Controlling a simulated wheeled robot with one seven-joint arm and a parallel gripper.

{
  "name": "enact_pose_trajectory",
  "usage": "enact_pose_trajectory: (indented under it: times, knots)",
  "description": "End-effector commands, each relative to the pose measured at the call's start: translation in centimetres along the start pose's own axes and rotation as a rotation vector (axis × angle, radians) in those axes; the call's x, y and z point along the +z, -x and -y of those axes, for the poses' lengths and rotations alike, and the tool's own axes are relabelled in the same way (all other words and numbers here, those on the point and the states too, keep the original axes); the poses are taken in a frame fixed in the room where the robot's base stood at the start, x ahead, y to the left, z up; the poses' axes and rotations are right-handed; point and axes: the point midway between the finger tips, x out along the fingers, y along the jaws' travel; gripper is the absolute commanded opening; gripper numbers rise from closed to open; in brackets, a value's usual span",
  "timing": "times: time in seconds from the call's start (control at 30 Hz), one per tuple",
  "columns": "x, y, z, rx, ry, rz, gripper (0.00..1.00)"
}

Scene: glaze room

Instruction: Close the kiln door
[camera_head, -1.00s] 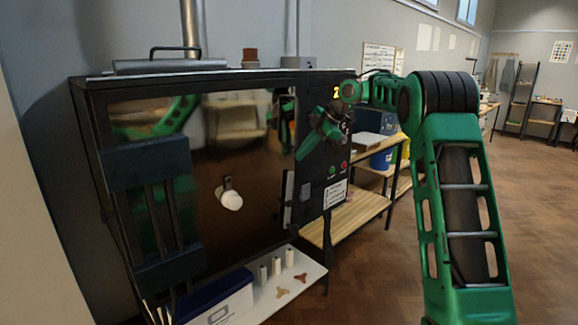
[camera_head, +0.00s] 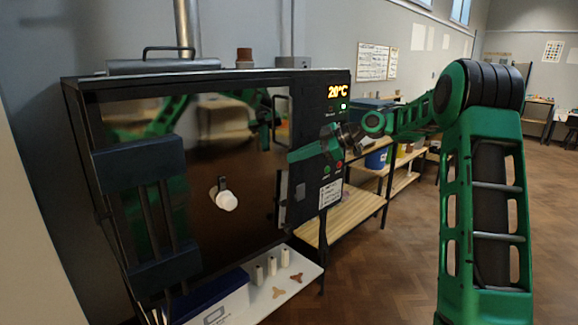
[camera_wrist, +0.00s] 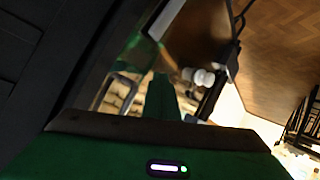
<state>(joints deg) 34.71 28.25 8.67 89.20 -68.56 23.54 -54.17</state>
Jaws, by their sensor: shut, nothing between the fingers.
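The kiln (camera_head: 200,72) is a dark box at the left in the head view. Its glossy door (camera_head: 235,180) fills most of the front and reflects my arm. It looks nearly flush with the frame; I cannot tell whether a small gap remains. A white plug (camera_head: 227,201) sits mid-door, and a dark upright handle (camera_head: 283,205) is at the right edge. Dark hinge bars (camera_head: 155,210) are at the left. My gripper (camera_head: 292,157) is shut and empty, in front of the door's right edge, above the handle. It also shows in the wrist view (camera_wrist: 160,85), pointing along the door.
A control panel (camera_head: 338,105) reading 20°C, with buttons below, is right of the door. A white shelf (camera_head: 262,300) below holds small white posts, brown stilts and a blue box (camera_head: 210,300). A wooden bench (camera_head: 330,215) stands to the right. Open floor (camera_head: 400,270) lies beyond.

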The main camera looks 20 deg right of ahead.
Motion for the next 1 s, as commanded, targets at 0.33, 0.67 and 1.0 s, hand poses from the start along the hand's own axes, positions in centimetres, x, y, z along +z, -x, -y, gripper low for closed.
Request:
enact_pose_trajectory:
  times: [0.33,0.67,1.0]
  knots:
    - [2.3,1.9,3.8,0.396,-0.338,-0.286,0.0]
    - [5.2,5.0,6.4,0.66,-0.521,-0.332,0.0]
    - [5.0,2.5,4.3,0.671,-0.526,-0.332,0.0]
